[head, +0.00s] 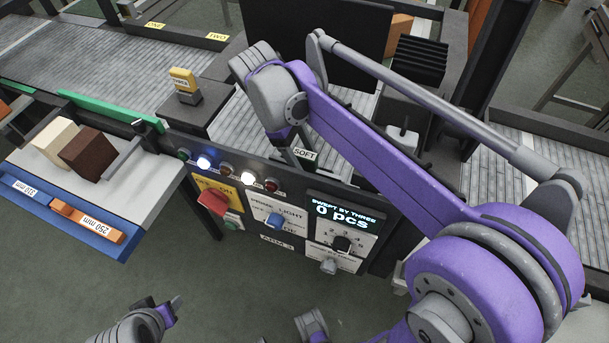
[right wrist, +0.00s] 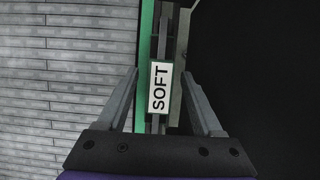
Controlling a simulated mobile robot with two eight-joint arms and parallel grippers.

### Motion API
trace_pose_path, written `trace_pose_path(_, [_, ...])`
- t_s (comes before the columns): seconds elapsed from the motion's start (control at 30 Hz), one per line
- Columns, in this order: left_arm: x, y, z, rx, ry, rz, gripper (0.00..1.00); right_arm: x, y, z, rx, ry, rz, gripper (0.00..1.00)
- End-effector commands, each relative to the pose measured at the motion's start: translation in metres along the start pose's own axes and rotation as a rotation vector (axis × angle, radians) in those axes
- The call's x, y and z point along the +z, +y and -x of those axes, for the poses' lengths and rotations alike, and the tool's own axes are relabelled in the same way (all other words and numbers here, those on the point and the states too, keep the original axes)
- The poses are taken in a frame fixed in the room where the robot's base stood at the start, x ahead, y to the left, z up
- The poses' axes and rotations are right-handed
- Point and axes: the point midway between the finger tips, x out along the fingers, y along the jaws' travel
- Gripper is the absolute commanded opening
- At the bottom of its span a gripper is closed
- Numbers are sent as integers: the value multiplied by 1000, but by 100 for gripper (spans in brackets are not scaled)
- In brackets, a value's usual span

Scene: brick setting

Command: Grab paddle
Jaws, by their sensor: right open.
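A narrow upright piece with a white SOFT label (right wrist: 160,88), which looks like the paddle, stands between the fingers of my right gripper (right wrist: 160,73) in the right wrist view. The gripper is open, with one finger on each side and a gap to the piece. In the head view the SOFT label (head: 305,154) shows just below my right wrist, and the arm hides much around it. My left gripper (head: 160,308) is low in the head view, away from the machine; its jaw opening is unclear.
A control panel (head: 262,243) with lamps, a red switch and a display reading 0 pcs faces me. A white shelf (head: 135,190) at the left bears two blocks and a blue rack (head: 75,228) with an orange 250 mm piece. Roller conveyors (head: 100,68) run behind. A dark screen blocks the back.

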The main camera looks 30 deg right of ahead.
Motion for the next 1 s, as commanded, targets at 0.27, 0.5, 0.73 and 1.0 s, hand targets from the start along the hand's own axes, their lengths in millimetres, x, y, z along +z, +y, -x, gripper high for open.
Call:
trace_pose_path(0.27, [0, 0, 0, 0, 0, 0, 50, 0, 0, 0, 0, 0, 0, 39])
trace_pose_path(0.5, [0, 0, 0, 0, 0, 0, 50, 0, 0, 1, 0, 0, 0, 0])
trace_pose_path(0.73, [0, 0, 0, 0, 0, 0, 50, 0, 0, 1, 0, 0, 0, 0])
trace_pose_path(1.0, [0, 0, 0, 0, 0, 0, 50, 0, 0, 1, 0, 0, 0, 0])
